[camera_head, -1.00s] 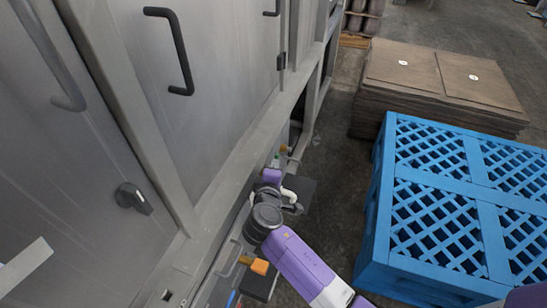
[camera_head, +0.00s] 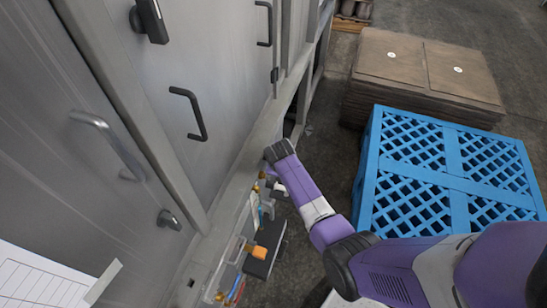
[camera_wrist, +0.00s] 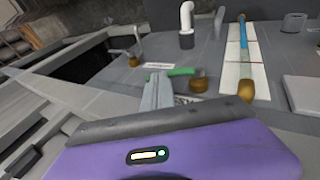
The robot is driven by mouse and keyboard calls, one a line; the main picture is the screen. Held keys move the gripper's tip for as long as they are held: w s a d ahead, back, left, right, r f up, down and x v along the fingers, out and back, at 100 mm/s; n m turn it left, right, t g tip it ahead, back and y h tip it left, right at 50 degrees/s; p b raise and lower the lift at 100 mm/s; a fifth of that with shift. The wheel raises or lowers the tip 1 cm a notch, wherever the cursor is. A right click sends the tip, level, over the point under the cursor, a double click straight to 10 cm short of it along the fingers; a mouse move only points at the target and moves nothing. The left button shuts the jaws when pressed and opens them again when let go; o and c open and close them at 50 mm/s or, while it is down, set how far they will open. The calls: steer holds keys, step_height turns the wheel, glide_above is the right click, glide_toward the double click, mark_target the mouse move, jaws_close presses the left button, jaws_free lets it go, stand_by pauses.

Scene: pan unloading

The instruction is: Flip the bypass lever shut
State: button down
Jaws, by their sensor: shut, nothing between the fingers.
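A short green lever (camera_wrist: 180,72) shows in the wrist view, lying roughly level beside a brass fitting (camera_wrist: 200,84) on a grey panel. It looks like the bypass lever. My gripper (camera_wrist: 157,88) is shut and empty, its grey fingers pointing up the picture at the lever's left part. The tips overlap or come very close to the lever; whether they touch I cannot tell. In the head view my arm reaches in from the right to the low panel, and my wrist hides most of the gripper and the lever.
A white bent pipe (camera_wrist: 187,20) and a blue sight tube (camera_wrist: 243,35) stand beyond the lever. Another brass fitting (camera_wrist: 134,61) is at left. Grey cabinet doors with a black handle (camera_head: 190,113) rise at left. A blue pallet (camera_head: 455,170) stands close at right; brown stacked boards (camera_head: 430,75) lie behind.

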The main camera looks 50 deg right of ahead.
steer(key=d+f+g+y+b, duration=0.1)
steer(key=y, duration=0.1)
steer(key=w+d+f+y+b, duration=0.1)
steer(key=f+y+b, duration=0.1)
steer(key=shift+d+g+y, duration=0.25)
steer(key=shift+g+y, duration=0.05)
steer(key=shift+g, duration=0.1)
steer(key=shift+s+b, duration=0.1)
steer(key=shift+b, duration=0.2)
stand_by(0.3)
